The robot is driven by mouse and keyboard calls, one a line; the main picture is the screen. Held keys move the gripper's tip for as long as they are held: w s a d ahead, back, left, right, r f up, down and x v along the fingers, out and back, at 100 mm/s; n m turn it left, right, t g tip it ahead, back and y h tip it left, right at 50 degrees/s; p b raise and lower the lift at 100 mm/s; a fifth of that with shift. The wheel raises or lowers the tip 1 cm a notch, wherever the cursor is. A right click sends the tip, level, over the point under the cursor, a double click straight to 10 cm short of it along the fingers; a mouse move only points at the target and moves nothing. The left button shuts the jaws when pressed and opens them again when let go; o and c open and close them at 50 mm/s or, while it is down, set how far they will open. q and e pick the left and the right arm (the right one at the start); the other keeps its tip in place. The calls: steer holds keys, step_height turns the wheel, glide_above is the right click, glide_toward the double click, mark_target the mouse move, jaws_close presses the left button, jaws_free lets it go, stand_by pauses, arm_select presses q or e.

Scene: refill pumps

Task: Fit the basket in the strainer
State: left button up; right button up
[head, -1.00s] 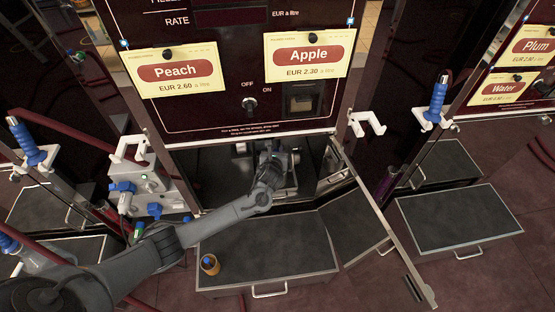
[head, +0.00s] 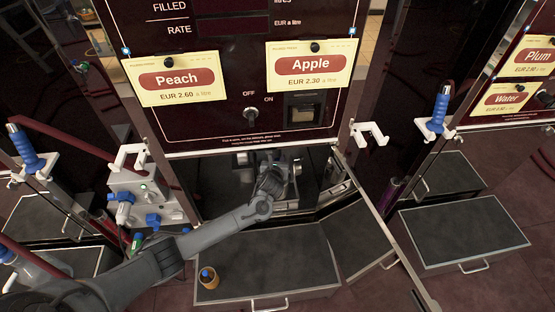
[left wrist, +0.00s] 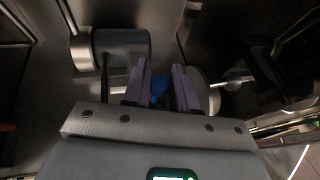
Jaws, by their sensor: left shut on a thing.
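My left gripper (head: 272,182) reaches into the open cabinet under the Peach and Apple panel. In the left wrist view its two purple fingers (left wrist: 160,88) are closed around a small blue part (left wrist: 159,87). This looks like part of the basket; the rest of the basket is hidden behind the fingers and gripper body. A grey metal cylinder (left wrist: 122,46) lies left of the fingers, and a rounded grey body (left wrist: 207,94) sits close by on the right. I cannot tell which of these is the strainer, nor whether the basket touches it. My right gripper is not in view.
The cabinet door (head: 388,225) stands open on the right. A dark step (head: 285,255) lies in front, with a small orange jar (head: 208,277) at its left. A white and blue valve unit (head: 145,195) stands left of the opening. The cabinet inside is dark and tight.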

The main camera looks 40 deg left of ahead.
arm_select(q)
steer(key=shift+f+b, duration=0.5)
steer(key=shift+f, duration=0.75)
steer(key=shift+f+b, duration=0.75)
steer(key=shift+f, duration=0.75)
steer(key=shift+f+b, duration=1.1)
steer(key=shift+f, duration=0.85)
steer(key=o, duration=0.9)
steer(key=shift+s, duration=0.1)
steer(key=shift+s+d+r+p, duration=0.15)
steer(key=shift+r+p, duration=0.05)
steer(key=shift+p, duration=0.15)
steer(key=p+v, duration=0.6)
steer(key=v, duration=0.4)
steer(key=shift+s+p, duration=0.2)
steer(key=shift+p, duration=0.15)
